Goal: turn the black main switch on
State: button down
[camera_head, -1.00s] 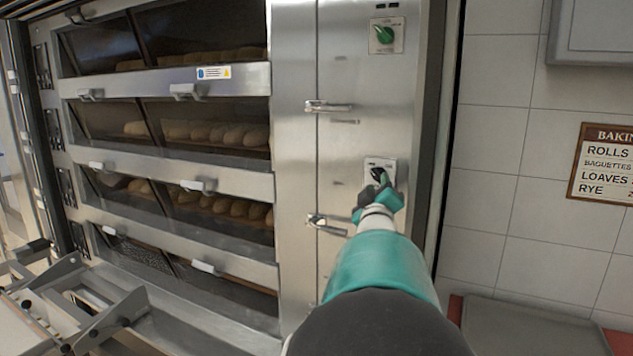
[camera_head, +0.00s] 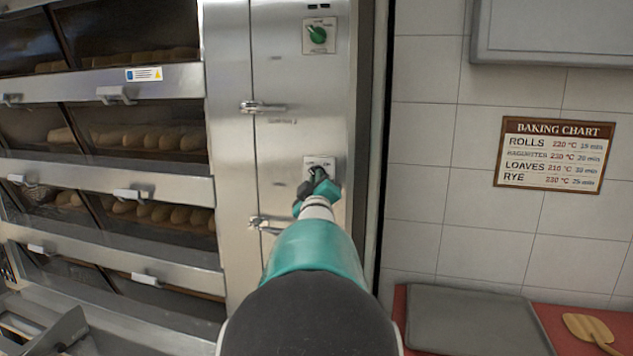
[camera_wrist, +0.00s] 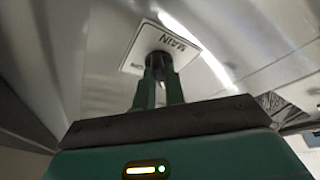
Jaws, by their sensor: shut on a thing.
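The black main switch (camera_head: 318,172) is a rotary knob on a pale plate on the steel control panel, below a green knob. My gripper (camera_head: 316,181) reaches up to it and is shut on it, covering much of the knob. In the wrist view the black main switch (camera_wrist: 158,62) sits between the two fingertips of my gripper (camera_wrist: 158,76). Its plate (camera_wrist: 180,42) there reads MAIN. The knob's exact angle is hard to tell behind the fingers.
The green knob (camera_head: 318,36) is higher on the same panel. Door handles (camera_head: 262,107) stick out to the left of the switch. Deck ovens with bread (camera_head: 150,137) fill the left. A baking chart (camera_head: 553,153) hangs on the tiled wall, above a grey tray (camera_head: 470,318).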

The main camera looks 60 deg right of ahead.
jog(key=shift+m, duration=0.4)
jog(key=m+g, duration=0.4)
jog(key=m, duration=0.4)
jog(key=w+m+g+h, duration=0.1)
jog(key=m+g, duration=0.2)
jog(key=m, duration=0.5)
jog(key=m+g, duration=0.4)
jog(key=m, duration=0.4)
jog(key=shift+w+a+g+h, duration=0.1)
jog(key=shift+w+g+h, duration=0.2)
jog(key=shift+h, duration=0.1)
jog(key=shift+m, duration=0.3)
jog(key=c, duration=1.5)
grip_release()
jog(key=shift+o, duration=0.2)
jog(key=shift+a, duration=0.1)
jog(key=v, duration=1.3)
jog(key=shift+a, duration=0.35)
